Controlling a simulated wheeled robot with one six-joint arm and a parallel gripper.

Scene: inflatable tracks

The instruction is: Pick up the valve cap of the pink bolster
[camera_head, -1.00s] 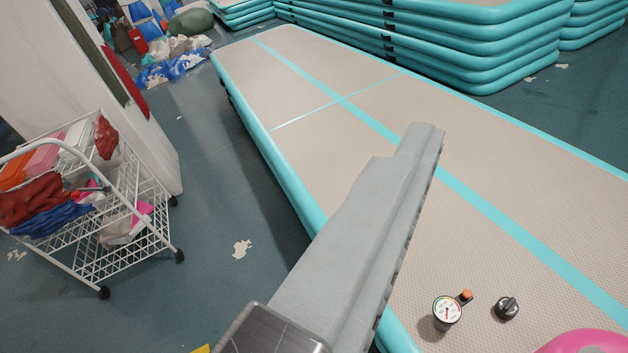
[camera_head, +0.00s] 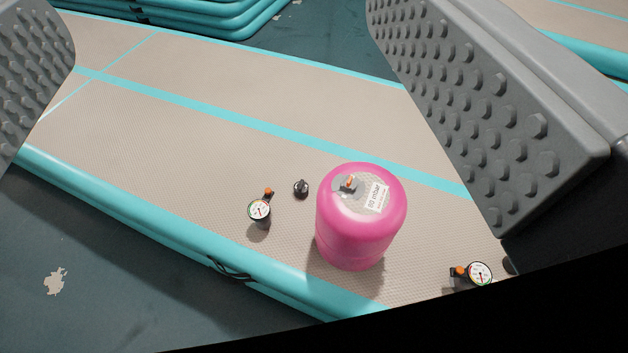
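The pink bolster (camera_head: 355,235) stands upright on the beige and turquoise inflatable track, with a white label and a valve fitting with an orange part (camera_head: 348,184) on top. A small black cap (camera_head: 301,187) lies on the track just left of the bolster, apart from it. I cannot tell for sure that it is the bolster's valve cap. My gripper (camera_head: 252,195) is open and empty. Its grey knobbed fingers are far apart at the left and right of the picture, with the bolster and the cap in view between them.
A pressure gauge (camera_head: 260,210) stands left of the black cap. Another gauge (camera_head: 479,274) is at the lower right, beside a partly hidden dark object (camera_head: 508,265). The track (camera_head: 200,150) is bare left of and behind these. Stacked tracks (camera_head: 215,18) stand at the back.

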